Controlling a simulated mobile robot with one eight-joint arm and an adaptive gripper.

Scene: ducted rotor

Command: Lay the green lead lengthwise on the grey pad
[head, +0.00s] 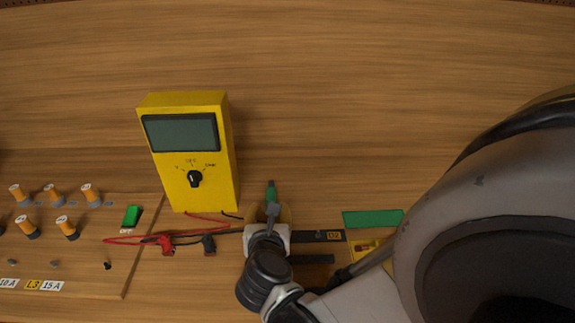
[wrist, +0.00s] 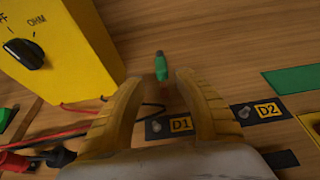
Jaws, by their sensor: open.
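The green lead (wrist: 161,66) is a short green piece with a dark end. In the wrist view it sits just beyond the gap between my fingertips. It also shows in the head view (head: 270,191), just past my gripper (head: 270,208). My gripper (wrist: 157,82) is open, its yellow-brown fingers apart with nothing clearly held. Whether the lead stands or lies is hard to tell. Dark grey pads labelled D1 (wrist: 155,128) and D2 (wrist: 244,113) lie near my fingers. D1 is partly hidden by them. I cannot tell which pad the task names.
A yellow meter (head: 190,150) stands left of my gripper, its red and black leads (head: 150,240) trailing over a wooden board. A flat green strip (head: 373,218) and a yellow tray (head: 362,248) lie to the right. The table (head: 380,110) behind is clear.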

